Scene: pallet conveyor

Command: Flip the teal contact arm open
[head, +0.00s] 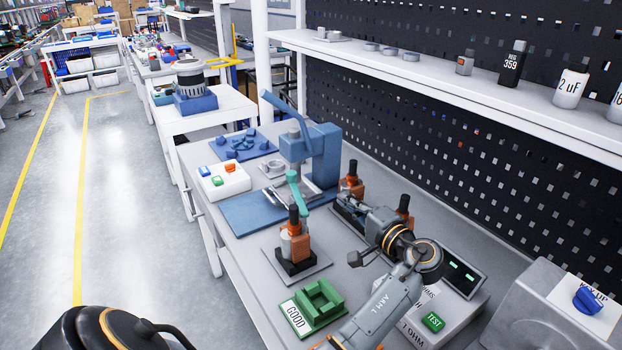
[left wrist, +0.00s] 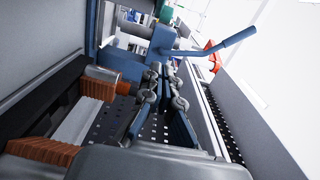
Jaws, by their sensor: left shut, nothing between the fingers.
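The teal contact arm (head: 299,195) stands roughly upright in front of the blue press (head: 322,150). Below it is a station with an orange block (head: 298,246) and a black knob, on a grey plate. My left gripper (head: 352,208) is to the right of the teal arm and apart from it, beside a second orange fixture (head: 352,186). In the left wrist view the fingers (left wrist: 165,78) are shut and empty, pointing towards the press column and its blue lever (left wrist: 238,38). The wrist housing hides what is directly below. My right gripper is not in view.
A grey box with a green TEST button (head: 433,322) stands beside my left arm. A shelf (head: 450,85) runs above the bench.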

